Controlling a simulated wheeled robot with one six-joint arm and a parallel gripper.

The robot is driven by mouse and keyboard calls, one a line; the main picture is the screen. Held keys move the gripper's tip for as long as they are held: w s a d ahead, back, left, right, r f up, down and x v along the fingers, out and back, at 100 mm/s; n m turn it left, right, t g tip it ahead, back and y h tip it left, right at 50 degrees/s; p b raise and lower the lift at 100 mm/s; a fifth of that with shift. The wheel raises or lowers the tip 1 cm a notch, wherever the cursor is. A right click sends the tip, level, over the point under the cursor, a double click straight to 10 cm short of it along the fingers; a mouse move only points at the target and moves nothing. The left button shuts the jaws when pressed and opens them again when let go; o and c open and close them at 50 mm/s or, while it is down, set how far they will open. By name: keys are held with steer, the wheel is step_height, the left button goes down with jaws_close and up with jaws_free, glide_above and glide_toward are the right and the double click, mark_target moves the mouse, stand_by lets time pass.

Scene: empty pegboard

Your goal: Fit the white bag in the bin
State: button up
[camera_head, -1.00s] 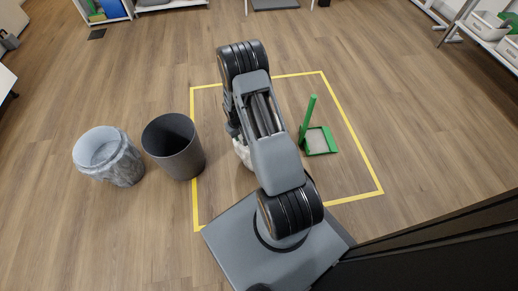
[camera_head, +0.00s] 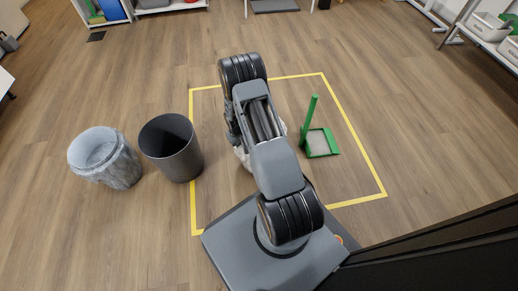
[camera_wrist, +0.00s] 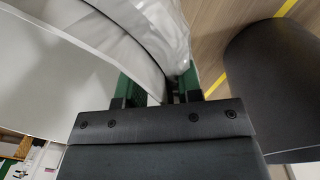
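The white bag (camera_head: 243,157) shows in the head view as pale patches on both sides of my arm, which hides most of it. In the wrist view the pale, glossy bag (camera_wrist: 162,30) fills the space beyond my gripper (camera_wrist: 158,88). Its material passes between the green-edged fingers, which appear closed on it. In the head view my arm covers the gripper.
A second bin (camera_head: 105,160), lined with a translucent bag, stands left of the dark bin. A green dustpan with upright handle (camera_head: 320,142) is right of my arm, inside the yellow floor outline (camera_head: 357,127). Open wooden floor lies beyond the bins.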

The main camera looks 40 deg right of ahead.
steer(key=shift+f, duration=0.2)
steer(key=shift+c, duration=0.5)
jaws_close()
